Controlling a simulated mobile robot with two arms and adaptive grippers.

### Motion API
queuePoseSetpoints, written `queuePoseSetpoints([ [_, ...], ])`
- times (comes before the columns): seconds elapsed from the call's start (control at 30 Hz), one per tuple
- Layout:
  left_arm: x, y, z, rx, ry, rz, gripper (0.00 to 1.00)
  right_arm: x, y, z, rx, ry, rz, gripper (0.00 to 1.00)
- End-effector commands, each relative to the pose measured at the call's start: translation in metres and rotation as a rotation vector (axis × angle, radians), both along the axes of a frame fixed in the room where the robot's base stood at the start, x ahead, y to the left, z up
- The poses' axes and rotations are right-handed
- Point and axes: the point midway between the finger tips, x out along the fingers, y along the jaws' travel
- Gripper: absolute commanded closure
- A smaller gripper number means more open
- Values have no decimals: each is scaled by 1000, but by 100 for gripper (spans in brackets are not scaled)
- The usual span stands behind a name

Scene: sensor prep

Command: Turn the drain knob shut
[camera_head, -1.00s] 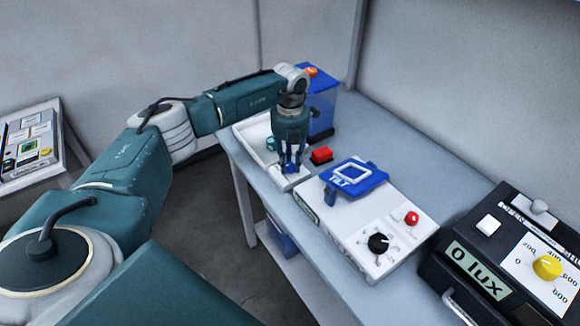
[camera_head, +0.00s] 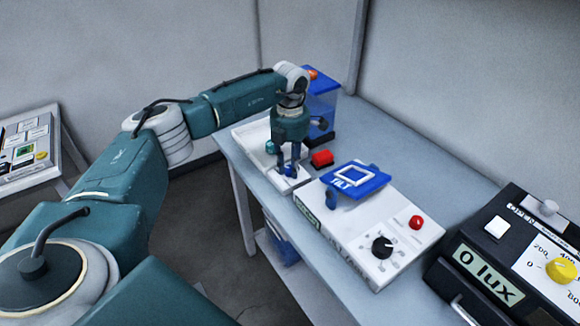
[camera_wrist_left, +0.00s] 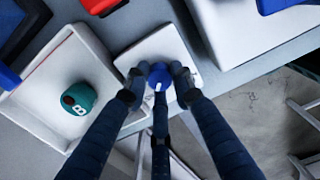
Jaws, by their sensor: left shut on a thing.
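A small blue knob (camera_wrist_left: 159,76) with a white mark sits on a white plate (camera_wrist_left: 185,50), which I take to be the drain knob. My left gripper (camera_wrist_left: 158,84) points down at it and is shut on it, with fingers around its sides. In the head view my left gripper (camera_head: 290,172) is at the front of the white unit on the table's left end, and its fingers mostly hide the knob. My right gripper is not in view.
A teal knob (camera_wrist_left: 79,98) sits in the white tray beside my fingers. A blue tank (camera_head: 322,108), red block (camera_head: 321,158), blue tilt plate (camera_head: 340,190), black dial (camera_head: 382,247) and lux meter (camera_head: 488,272) share the table (camera_head: 395,140).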

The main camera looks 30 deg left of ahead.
Motion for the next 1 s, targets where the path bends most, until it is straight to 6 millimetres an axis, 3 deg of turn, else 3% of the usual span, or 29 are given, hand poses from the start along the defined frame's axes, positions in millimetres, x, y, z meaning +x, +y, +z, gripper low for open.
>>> queuePoseSetpoints([
  [0.4, 2, 1, 2, 1, -7, -6, 100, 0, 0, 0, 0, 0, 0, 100],
  [0.43, 2, 1, 2, 1, -7, -6, 74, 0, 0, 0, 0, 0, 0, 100],
  [0.53, 2, 1, 2, 1, -6, -5, 57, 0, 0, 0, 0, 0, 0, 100],
  [0.83, 1, 0, 2, 0, -2, -6, 57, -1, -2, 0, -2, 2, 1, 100],
  [1.0, 2, 0, 20, 1, -6, -6, 57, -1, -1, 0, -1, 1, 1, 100],
])
